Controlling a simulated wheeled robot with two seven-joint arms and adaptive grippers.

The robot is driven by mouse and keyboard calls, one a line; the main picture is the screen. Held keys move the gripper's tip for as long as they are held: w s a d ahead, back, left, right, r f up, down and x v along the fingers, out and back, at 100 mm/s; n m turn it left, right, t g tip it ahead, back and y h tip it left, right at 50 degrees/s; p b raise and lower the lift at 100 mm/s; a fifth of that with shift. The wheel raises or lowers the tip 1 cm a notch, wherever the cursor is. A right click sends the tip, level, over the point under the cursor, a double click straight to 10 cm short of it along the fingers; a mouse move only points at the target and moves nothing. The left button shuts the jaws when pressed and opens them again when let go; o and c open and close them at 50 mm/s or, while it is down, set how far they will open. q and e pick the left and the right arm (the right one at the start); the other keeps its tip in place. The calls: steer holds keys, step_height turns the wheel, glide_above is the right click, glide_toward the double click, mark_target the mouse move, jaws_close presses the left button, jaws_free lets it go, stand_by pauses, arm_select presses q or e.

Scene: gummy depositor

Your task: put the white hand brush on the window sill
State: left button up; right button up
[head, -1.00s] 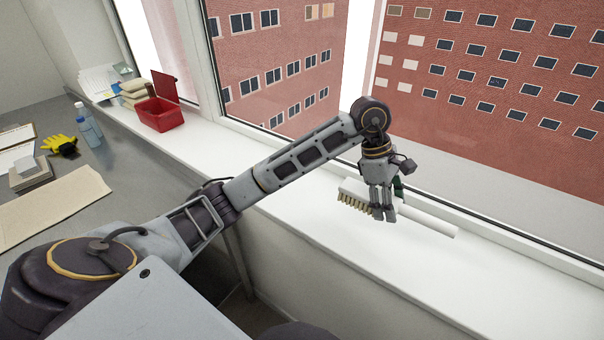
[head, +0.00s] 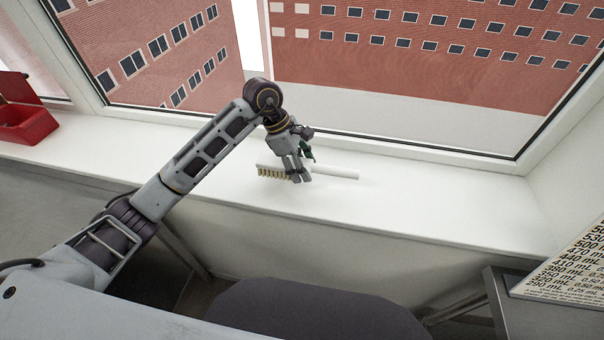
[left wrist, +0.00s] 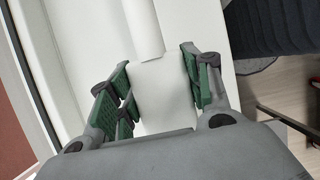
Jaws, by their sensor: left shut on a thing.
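The white hand brush (head: 335,172) is over the window sill (head: 420,200), with its tan bristles facing down at the left and its pale handle pointing right. My left gripper (head: 300,177) is shut on the brush near where the head meets the handle. In the left wrist view the green-padded fingers (left wrist: 160,92) stand on either side of the white brush (left wrist: 165,100), with the handle running away at the top. The brush is at or just above the sill surface; I cannot tell if the bristles touch it. My right gripper is not in view.
A red open box (head: 25,122) stands on the sill at the far left. The window glass and frame run behind the sill. The sill right of the brush is clear. A printed volume chart (head: 570,265) is at the lower right.

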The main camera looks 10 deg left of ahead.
mark_target(302, 184)
arm_select(q)
steer(key=shift+f, duration=0.1)
steer(key=shift+f+p, duration=0.3)
steer(key=shift+f, duration=1.45)
steer(key=shift+f, duration=0.15)
steer(key=o, duration=1)
